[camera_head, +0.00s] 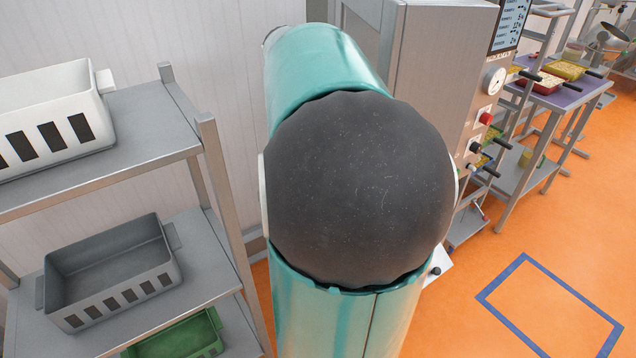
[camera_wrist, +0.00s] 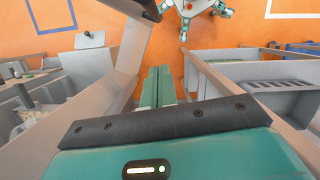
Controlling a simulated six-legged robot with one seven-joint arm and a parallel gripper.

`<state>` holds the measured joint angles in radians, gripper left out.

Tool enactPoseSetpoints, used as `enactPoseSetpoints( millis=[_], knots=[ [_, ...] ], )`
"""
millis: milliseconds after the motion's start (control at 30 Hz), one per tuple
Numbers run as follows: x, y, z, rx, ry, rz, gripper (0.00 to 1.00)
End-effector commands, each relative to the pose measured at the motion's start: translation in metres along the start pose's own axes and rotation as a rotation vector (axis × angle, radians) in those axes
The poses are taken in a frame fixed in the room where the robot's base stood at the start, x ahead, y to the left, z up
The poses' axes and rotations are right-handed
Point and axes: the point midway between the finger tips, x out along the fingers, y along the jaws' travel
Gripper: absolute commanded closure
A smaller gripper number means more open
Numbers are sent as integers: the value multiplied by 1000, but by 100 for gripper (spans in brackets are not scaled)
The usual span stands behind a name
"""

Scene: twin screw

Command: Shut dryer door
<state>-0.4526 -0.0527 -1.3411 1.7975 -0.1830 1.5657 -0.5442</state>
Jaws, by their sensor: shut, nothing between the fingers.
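A grey steel cabinet (camera_head: 440,70) stands behind my arm in the head view, with a control panel on its right face. My teal arm hides part of its front and lower side. I cannot tell which part is the dryer door, or whether it stands open. In the wrist view my gripper (camera_wrist: 158,88) has its two teal fingers together, with nothing between them. A grey panel or post (camera_wrist: 132,50) rises just left of the fingers, and I cannot tell whether it belongs to the dryer. My gripper is hidden in the head view.
A metal shelf rack (camera_head: 150,120) at the left holds a white bin (camera_head: 45,110), a grey bin (camera_head: 110,270) and a green bin (camera_head: 180,340). At the right stands a cart (camera_head: 560,100) with trays. The orange floor with a blue outlined square (camera_head: 550,305) is clear.

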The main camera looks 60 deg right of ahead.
Motion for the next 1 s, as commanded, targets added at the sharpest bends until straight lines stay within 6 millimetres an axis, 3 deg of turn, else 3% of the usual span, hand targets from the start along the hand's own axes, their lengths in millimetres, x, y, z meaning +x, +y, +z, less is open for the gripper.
enactPoseSetpoints(
  millis=[367,733,1000],
  knots=[
    [67,-1,-2,0,-2,-2,100],
    [90,-1,-4,-2,1,-1,100],
    [95,0,5,1,-4,-11,100]
  ],
)
